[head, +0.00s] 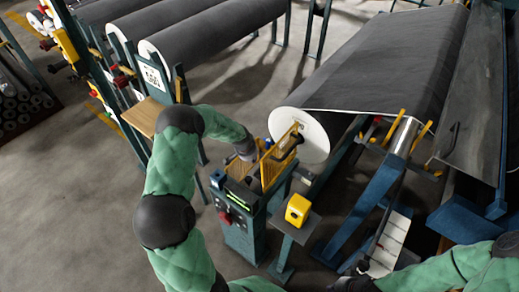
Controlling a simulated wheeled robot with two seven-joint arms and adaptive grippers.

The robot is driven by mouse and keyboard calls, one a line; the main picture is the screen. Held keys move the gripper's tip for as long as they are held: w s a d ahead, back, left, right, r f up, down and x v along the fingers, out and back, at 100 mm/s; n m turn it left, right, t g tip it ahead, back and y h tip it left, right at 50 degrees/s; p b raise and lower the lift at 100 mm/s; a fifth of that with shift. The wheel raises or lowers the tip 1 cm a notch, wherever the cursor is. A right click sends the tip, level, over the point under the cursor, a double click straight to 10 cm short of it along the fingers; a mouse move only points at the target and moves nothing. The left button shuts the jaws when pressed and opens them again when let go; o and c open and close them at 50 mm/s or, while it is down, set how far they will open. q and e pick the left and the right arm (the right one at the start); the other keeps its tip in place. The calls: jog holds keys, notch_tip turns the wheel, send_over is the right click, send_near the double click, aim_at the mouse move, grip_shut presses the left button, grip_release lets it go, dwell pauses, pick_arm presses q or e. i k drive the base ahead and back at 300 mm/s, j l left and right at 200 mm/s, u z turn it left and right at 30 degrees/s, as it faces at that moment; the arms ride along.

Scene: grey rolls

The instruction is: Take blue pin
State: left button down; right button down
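I cannot make out a blue pin in the head view. My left arm comes in with green padded sleeves, and its gripper (264,148) is over the dark blue stand (243,232), beside upright yellow-brown plates (276,163). Its fingers are small and partly hidden among these plates, so I cannot tell whether it is open or holds anything. My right arm enters at the lower right. Its dark gripper end (355,283) is low at the bottom edge, near a white panel (390,242), and its fingers are not clear.
A large grey roll (390,65) with a white end lies just behind the stand. A yellow box (298,210) sits on a small post to the right. More grey rolls (215,30) lie on racks at the back.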

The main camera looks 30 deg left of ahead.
aim_at(268, 142)
jog(key=k+j, duration=0.2)
jog(key=j, duration=0.2)
jog(key=k+j, duration=0.45)
jog(key=j, duration=0.3)
